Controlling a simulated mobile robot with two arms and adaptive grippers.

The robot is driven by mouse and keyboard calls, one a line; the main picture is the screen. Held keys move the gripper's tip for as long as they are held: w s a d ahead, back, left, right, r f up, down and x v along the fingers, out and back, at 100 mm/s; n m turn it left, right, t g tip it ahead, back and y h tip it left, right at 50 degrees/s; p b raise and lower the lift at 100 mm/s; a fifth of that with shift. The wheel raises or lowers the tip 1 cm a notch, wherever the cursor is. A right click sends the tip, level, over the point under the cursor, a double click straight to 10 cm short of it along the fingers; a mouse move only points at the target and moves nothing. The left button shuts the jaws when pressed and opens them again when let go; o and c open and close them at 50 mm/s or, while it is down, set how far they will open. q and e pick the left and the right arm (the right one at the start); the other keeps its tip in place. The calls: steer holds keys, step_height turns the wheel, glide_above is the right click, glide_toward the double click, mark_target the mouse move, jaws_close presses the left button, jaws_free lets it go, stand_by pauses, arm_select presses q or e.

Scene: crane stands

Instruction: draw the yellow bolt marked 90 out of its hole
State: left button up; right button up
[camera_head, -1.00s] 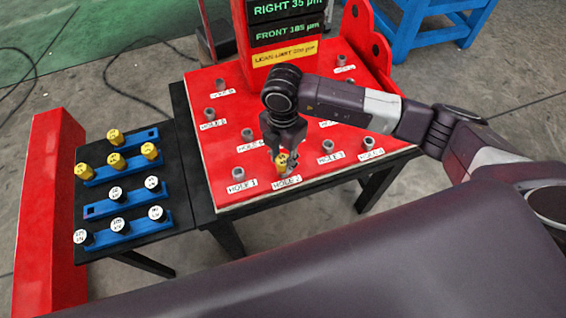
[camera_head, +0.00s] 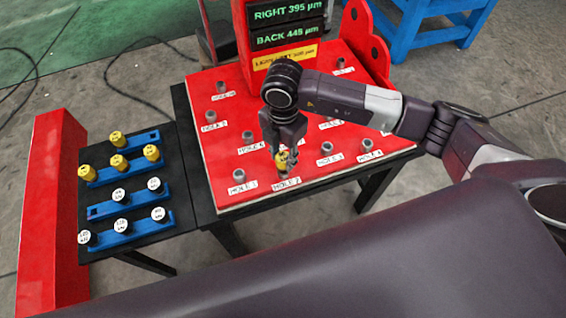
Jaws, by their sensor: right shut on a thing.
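The yellow bolt (camera_head: 282,160) is between the fingers of my right gripper (camera_head: 288,158), over hole 2 near the front edge of the red plate (camera_head: 228,133). The gripper points down and is shut on the bolt's head. The bolt looks upright. A grey part shows just below its head, but I cannot tell whether the bolt's lower end is still inside the hole. The number on the head is too small to read. The hole 2 label (camera_head: 287,184) lies just in front. My left gripper is not in view.
Several grey sockets, such as hole 1 (camera_head: 239,175) and hole 3 (camera_head: 326,149), stand around the gripper. A red display post (camera_head: 241,40) rises behind. On the left, a black side table (camera_head: 165,235) bears blue racks (camera_head: 138,230) with yellow and white bolts.

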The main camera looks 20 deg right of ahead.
steer(key=shift+r+p, duration=1.1)
steer(key=shift+r, duration=0.65)
